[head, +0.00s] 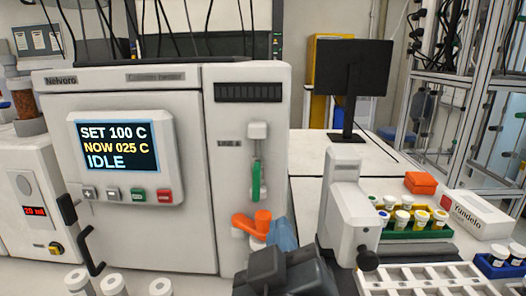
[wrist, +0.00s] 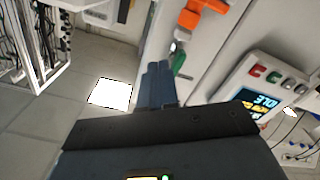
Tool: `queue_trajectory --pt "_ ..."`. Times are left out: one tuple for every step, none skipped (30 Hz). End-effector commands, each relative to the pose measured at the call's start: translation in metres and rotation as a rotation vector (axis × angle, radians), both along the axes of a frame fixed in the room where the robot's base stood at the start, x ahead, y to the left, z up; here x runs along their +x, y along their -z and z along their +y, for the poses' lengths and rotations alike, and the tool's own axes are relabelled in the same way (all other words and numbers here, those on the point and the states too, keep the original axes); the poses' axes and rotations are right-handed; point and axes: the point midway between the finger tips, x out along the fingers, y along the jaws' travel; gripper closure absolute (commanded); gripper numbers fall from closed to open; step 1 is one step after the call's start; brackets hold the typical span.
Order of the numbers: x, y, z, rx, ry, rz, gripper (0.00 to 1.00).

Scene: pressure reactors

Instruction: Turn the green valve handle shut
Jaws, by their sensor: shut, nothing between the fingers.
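The green valve handle (head: 256,182) hangs vertically below a white valve body (head: 257,131) on the right panel of the white reactor cabinet. It also shows in the wrist view (wrist: 179,62), just right of my fingers. An orange valve handle (head: 252,223) sits below the green one, pointing left; in the wrist view the orange part (wrist: 193,16) is at the top. My gripper (head: 284,235) is below and right of the green handle in the head view, its dark body in front. In the wrist view my gripper's blue fingers (wrist: 157,75) are together and empty, apart from the green handle.
The cabinet's display (head: 117,146) reads SET 100 C, NOW 025 C, IDLE. A white bench device (head: 347,205) stands close to the right of my gripper, with vial racks (head: 412,232) beyond it. A black door handle (head: 88,249) sticks out at left.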

Motion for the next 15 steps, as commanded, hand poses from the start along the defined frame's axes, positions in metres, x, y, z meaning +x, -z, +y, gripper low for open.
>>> queue_trajectory --pt "0.005 0.000 -0.001 0.000 0.002 0.001 1.00" --pt "0.008 0.000 -0.001 0.000 0.002 0.001 1.00" --pt "0.012 -0.001 -0.001 0.000 0.001 0.000 1.00" --pt "0.016 -0.001 -0.001 0.000 0.001 0.000 1.00" --pt "0.020 -0.001 -0.001 0.000 0.001 0.000 1.00" --pt "0.025 -0.001 -0.002 0.000 0.001 0.000 1.00" --pt "0.028 0.000 -0.002 0.000 0.001 0.000 1.00" --pt "0.032 0.000 -0.002 -0.001 0.001 0.001 1.00" --pt "0.037 -0.001 -0.002 0.000 0.000 0.000 1.00" --pt "0.040 0.000 -0.002 0.000 0.001 0.000 1.00" --pt "0.044 0.000 -0.002 -0.001 0.001 0.001 1.00" --pt "0.048 0.000 -0.002 -0.001 0.000 0.001 1.00" --pt "0.050 0.000 -0.002 0.000 0.000 0.001 1.00" --pt "0.053 0.000 -0.003 0.000 0.000 0.000 1.00" --pt "0.056 0.000 -0.003 0.000 0.001 0.000 1.00"
